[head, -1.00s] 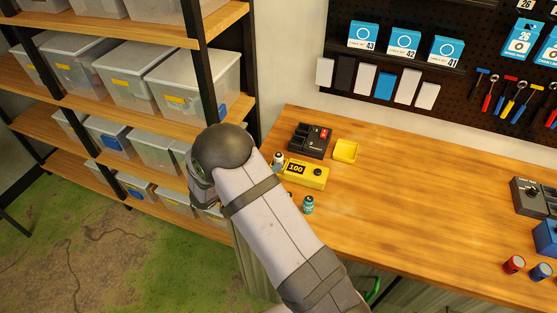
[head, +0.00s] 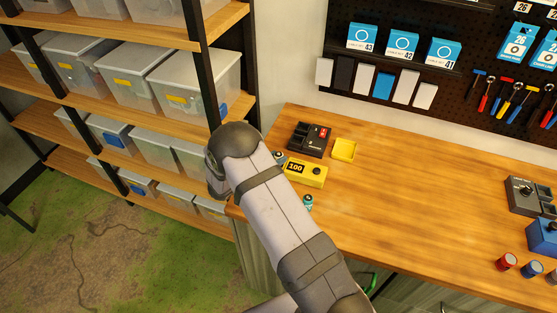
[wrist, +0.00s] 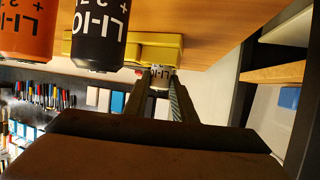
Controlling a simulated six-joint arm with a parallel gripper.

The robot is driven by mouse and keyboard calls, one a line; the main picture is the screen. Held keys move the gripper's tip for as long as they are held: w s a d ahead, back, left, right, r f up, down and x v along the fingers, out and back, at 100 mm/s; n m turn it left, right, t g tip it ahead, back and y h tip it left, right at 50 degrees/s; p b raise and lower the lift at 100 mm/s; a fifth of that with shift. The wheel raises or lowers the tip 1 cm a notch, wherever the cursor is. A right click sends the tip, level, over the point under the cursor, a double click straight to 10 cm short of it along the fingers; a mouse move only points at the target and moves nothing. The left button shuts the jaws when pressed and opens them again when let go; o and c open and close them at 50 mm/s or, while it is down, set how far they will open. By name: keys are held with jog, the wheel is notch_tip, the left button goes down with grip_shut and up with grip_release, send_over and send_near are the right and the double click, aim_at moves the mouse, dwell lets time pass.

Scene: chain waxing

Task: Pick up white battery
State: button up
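The white battery (wrist: 161,76) shows in the wrist view, small, with dark lettering, between and just beyond my fingertips, in front of a yellow block. My gripper (wrist: 160,82) has its two fingers apart; I cannot tell whether they touch the battery. In the head view my arm hides the gripper. A small pale battery top (head: 279,155) shows beside my arm, left of the yellow tester; most of it is hidden.
A black battery (wrist: 98,35) and an orange battery (wrist: 27,30) are close to the wrist camera. The yellow tester (head: 306,173), a black charger (head: 310,139), a yellow tray (head: 344,149) and a teal battery (head: 308,202) stand on the bench (head: 420,200). Shelves (head: 120,60) are left.

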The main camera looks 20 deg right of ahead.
jog(key=shift+r, duration=0.2)
grip_shut()
notch_tip(320, 180, up, 10)
jog(key=b, duration=0.3)
jog(key=shift+f, duration=0.15)
